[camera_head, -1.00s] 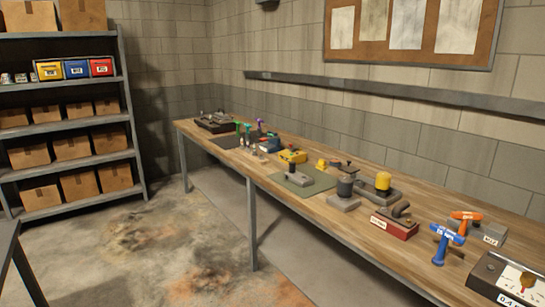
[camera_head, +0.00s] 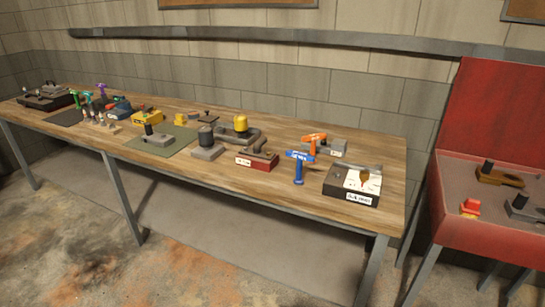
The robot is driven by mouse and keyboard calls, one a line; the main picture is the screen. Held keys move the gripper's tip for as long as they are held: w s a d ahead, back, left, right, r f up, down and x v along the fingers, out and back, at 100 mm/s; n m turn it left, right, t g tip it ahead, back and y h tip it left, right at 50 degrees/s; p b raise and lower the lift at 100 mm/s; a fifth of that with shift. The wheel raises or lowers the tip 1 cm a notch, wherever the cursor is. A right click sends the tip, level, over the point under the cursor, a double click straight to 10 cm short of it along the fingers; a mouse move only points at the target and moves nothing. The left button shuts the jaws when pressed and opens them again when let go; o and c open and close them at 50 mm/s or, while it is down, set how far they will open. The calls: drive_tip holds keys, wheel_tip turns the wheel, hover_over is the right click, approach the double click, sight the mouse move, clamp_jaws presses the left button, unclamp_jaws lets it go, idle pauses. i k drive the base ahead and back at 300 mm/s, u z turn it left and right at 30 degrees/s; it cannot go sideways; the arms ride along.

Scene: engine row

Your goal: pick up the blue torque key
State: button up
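The blue torque key (camera_head: 299,168) stands upright near the front right part of the long wooden workbench (camera_head: 340,135). It has a blue T-shaped handle on top with small white lettering. An orange T-handled key (camera_head: 314,143) stands just behind it, and their tops nearly overlap in the picture. A black box with a white dial face (camera_head: 353,184) sits to the right of the blue key, apart from it. My gripper is not in view.
A red block with a lever (camera_head: 257,159) is left of the blue key. More tools crowd the bench's left, including a yellow-topped device (camera_head: 240,124). A red station (camera_head: 480,225) stands right of the bench, past a gap. The concrete floor in front is clear.

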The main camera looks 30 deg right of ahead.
sight(301, 156)
drive_tip(key=z, duration=0.8)
drive_tip(key=k, duration=0.9)
drive_tip(key=z, duration=0.4)
drive_tip(key=i, duration=0.75)
drive_tip(key=z, duration=0.05)
